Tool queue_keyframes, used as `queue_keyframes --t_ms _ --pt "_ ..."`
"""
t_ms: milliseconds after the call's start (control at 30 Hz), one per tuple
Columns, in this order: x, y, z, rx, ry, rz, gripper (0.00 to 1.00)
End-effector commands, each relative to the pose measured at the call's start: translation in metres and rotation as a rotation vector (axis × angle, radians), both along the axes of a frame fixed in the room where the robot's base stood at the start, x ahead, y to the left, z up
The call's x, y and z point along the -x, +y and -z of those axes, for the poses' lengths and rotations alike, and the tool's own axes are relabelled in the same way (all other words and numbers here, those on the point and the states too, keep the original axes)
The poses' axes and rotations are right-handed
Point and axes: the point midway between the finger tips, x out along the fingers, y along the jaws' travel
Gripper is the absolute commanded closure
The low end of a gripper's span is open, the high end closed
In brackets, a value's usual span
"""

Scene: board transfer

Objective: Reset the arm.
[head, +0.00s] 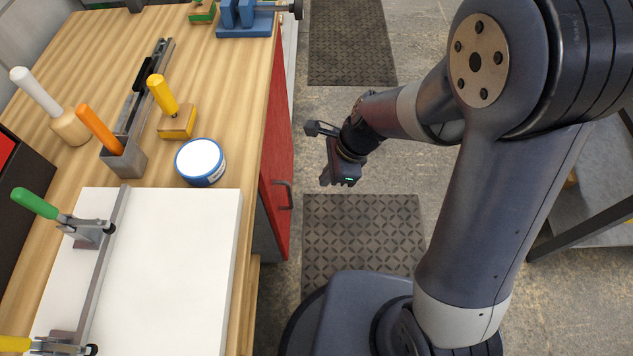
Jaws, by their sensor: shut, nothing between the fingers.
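My gripper (325,180) is at the end of my folded arm, in the middle of the head view. It hangs over the floor, to the right of the workbench (232,125) and its red cabinet front. It is shut and holds nothing. It touches nothing that I can see. Its fingertips are small and dark in this view.
A white board (170,270) lies on the bench under a metal bar with toggle clamps, one with a green handle (35,203). A blue-rimmed tin (200,161), handled tools and a blue vise (245,22) stand beyond it. Dark mats (362,235) cover part of the floor. A cart (590,225) stands at right.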

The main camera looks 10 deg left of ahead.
Motion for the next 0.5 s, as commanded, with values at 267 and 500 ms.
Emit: queue_keyframes --t_ms 267,500 --pt "-0.003 -0.01 -0.027 0.0 -0.001 0.0 1.0" --pt "-0.003 -0.011 -0.028 0.0 0.001 0.0 1.0"
